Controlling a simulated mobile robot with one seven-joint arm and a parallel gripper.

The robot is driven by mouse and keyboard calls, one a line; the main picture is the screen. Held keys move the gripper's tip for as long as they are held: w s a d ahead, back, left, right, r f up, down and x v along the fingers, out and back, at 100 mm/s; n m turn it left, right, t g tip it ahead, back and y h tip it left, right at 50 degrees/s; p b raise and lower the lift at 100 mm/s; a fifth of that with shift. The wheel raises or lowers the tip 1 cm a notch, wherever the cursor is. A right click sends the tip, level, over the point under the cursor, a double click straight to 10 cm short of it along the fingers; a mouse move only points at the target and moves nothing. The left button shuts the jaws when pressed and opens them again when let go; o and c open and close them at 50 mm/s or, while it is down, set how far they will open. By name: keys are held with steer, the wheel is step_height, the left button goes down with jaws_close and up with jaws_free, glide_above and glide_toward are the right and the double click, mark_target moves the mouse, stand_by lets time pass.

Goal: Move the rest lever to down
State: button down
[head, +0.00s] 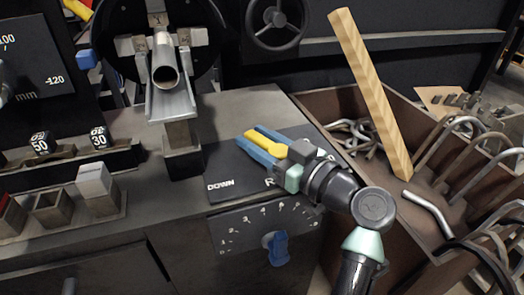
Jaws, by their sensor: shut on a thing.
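The rest lever shows as a yellow handle (252,135) over a black plate (222,163) on the bench top. The plate carries the white word "DOWN" at its left. A second word beginning with "R" is mostly hidden by my arm. My gripper (252,142) reaches in from the lower right, with a blue finger on each side of the yellow handle, and is shut on it. The lever's pivot and lower part are hidden by my gripper, so I cannot tell its exact setting.
A metal tube (166,72) rests in a V-shaped support left of the lever. A blue knob (275,248) with a dial is on the bench front. A wooden bar (372,90) rises from a brown bin (318,104) of bent metal rods at right. Numbered blocks (99,137) stand at left.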

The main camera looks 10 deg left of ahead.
steer(key=shift+s+f+n+g+y+b, duration=0.15)
steer(key=shift+n+g+y+b, duration=0.15)
steer(key=shift+n+g+b, duration=0.15)
steer(key=shift+a, duration=0.1)
steer(key=c, duration=0.7)
jaws_free()
steer(key=p+v, duration=0.3)
steer(key=v, duration=1)
steer(key=shift+p, duration=0.35)
